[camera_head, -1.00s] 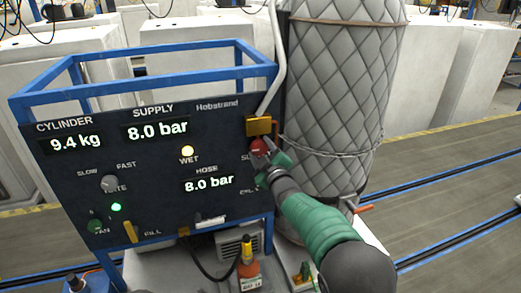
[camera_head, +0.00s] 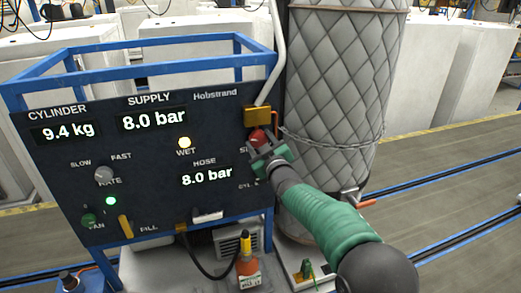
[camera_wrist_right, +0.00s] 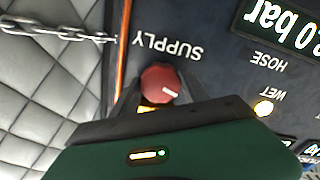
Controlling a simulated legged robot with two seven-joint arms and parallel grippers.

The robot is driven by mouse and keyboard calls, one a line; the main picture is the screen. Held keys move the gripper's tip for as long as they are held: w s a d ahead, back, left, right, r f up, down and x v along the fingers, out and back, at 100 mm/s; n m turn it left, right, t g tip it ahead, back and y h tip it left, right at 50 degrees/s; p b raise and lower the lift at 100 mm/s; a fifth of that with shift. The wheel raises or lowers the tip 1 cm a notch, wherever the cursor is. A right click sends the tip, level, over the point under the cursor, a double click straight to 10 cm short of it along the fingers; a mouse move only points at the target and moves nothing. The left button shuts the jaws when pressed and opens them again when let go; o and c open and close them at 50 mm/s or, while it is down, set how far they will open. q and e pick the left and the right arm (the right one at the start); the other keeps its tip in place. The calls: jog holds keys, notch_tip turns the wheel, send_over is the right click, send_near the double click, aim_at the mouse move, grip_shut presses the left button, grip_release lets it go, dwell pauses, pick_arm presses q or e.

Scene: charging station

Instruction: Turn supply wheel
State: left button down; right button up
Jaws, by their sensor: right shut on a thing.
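The red supply wheel (camera_head: 259,138) sits on the right side of the dark control panel (camera_head: 62,178), below a yellow block. In the right wrist view the red wheel (camera_wrist_right: 160,84) has a short white mark and lies beside the upside-down SUPPLY label. My right gripper (camera_head: 265,150) is shut on the wheel, with its fingers at the wheel's sides. It also fills the lower part of the wrist view (camera_wrist_right: 160,105). The SUPPLY and HOSE displays both read 8.0 bar, and the CYLINDER display reads 9.4 kg. My left gripper is out of view.
A tall quilted grey tank (camera_head: 338,90) with a chain stands right of the panel. A blue frame (camera_head: 150,77) tops the panel. An orange-red bottle (camera_head: 249,274) stands below. A white pipe (camera_head: 276,60) runs down to the yellow block (camera_head: 257,117).

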jog(key=m+b, duration=0.3)
jog(key=shift+m, duration=0.4)
jog(key=m+b, duration=0.3)
jog(key=shift+m, duration=0.3)
jog(key=m+b, duration=0.2)
jog(key=m, duration=0.1)
jog(key=shift+r+m+b, duration=0.1)
jog(key=shift+m+b, duration=0.2)
jog(key=shift+b, duration=0.1)
jog(key=shift+r+m+b, duration=0.15)
jog(key=shift+m+b, duration=0.8)
jog(key=shift+m, duration=0.75)
jog(key=shift+r, duration=0.1)
jog(key=o, duration=1.1)
jog(key=shift+w+f, duration=0.1)
jog(key=shift+f, duration=0.1)
